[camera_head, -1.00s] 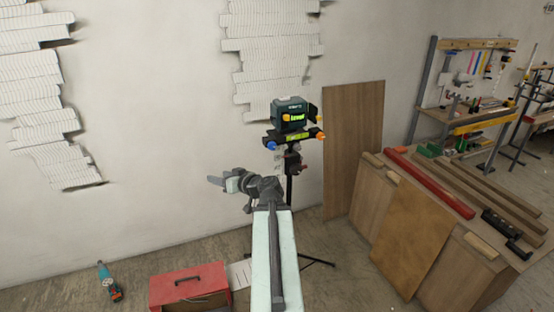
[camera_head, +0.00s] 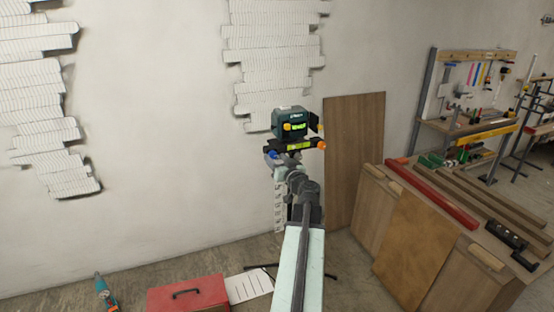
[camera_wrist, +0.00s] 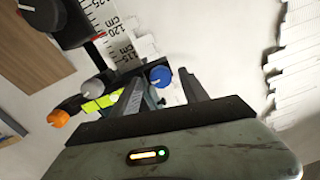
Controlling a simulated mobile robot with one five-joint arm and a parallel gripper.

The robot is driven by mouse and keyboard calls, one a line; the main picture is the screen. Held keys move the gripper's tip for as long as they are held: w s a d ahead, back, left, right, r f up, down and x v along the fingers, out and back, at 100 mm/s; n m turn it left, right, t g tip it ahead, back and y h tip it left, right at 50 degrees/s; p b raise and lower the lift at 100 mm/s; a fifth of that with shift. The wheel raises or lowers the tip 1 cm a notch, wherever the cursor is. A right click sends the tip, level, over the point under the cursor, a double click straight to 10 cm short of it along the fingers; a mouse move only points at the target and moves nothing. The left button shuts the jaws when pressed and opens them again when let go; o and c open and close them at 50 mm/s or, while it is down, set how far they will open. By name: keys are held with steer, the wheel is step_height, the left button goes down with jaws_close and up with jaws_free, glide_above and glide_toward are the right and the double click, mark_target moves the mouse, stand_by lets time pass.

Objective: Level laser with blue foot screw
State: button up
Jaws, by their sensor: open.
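The laser level (camera_head: 293,122) is a dark teal box with a lit green display, on a tripod mount in front of the wall. Its base has a blue foot screw (camera_head: 271,155) on the left and an orange screw (camera_head: 320,145) on the right. In the wrist view the blue foot screw (camera_wrist: 160,76) shows between my two fingertips, with gaps on both sides. The orange screw (camera_wrist: 58,118), a grey knob (camera_wrist: 94,88) and a yellow-green vial (camera_wrist: 100,103) lie to its left. My gripper (camera_wrist: 159,79) is open and empty. In the head view my arm hides much of the tripod.
A measuring scale (camera_wrist: 108,30) stands behind the mount. A wooden board (camera_head: 353,150) leans on the wall to the right, beside a workbench with a red beam (camera_head: 432,190). A red toolbox (camera_head: 188,294) and a paper sheet (camera_head: 248,285) are on the floor.

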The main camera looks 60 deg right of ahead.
steer(key=shift+w+d, duration=0.2)
steer(key=shift+w, duration=0.1)
jaws_close()
steer(key=shift+s, duration=0.1)
steer(key=shift+m, duration=0.3)
steer(key=m, duration=0.3)
steer(key=shift+m, duration=0.3)
steer(key=m+b, duration=0.1)
steer(key=m, duration=0.4)
steer(key=shift+a+f+m+h, duration=0.1)
steer(key=shift+m+h, duration=0.2)
steer(key=m, duration=0.5)
steer(key=shift+m, duration=0.3)
steer(key=shift+m+h, duration=0.3)
steer(key=shift+m, duration=2.1)
